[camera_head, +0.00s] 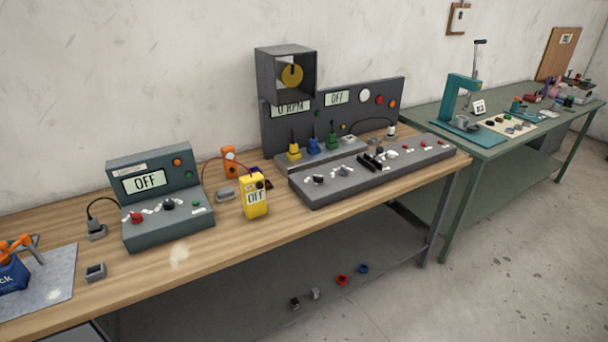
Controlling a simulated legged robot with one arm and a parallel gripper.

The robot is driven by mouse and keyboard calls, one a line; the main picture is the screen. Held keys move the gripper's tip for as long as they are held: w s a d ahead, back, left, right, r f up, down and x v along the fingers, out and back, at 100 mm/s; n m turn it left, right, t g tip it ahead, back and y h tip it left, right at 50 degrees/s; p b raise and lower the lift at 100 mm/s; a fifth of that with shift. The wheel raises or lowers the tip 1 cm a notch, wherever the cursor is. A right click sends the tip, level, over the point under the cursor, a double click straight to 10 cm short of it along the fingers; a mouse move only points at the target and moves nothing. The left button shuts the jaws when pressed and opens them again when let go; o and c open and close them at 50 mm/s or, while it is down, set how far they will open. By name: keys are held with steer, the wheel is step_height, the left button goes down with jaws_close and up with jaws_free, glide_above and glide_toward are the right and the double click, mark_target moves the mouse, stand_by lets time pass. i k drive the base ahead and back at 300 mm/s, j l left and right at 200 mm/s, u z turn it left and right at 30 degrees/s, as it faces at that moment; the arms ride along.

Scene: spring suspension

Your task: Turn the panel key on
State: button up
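A long grey control panel (345,185) lies on the wooden workbench, with several knobs and switches along its sloped top. A larger black control (372,159) stands out near its middle; I cannot tell whether it is the key. Behind it, an upright dark panel (385,93) carries a display (337,97) reading OFF and a partly covered one (291,109) reading 0 RPM. To the left, a smaller grey-green console (165,220) has a display (145,181) reading OFF, a dark knob (168,204) and a red control (137,218). My gripper is not in view.
A yellow meter (254,198) stands between the two consoles. A blue item (12,276) with orange parts sits on a grey mat (55,282) at left. A green table (500,139) stands right. The bench front (250,240) is mostly clear. Small parts lie on the lower shelf.

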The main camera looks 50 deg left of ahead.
mark_target(318, 180)
steer(key=u, duration=1.6)
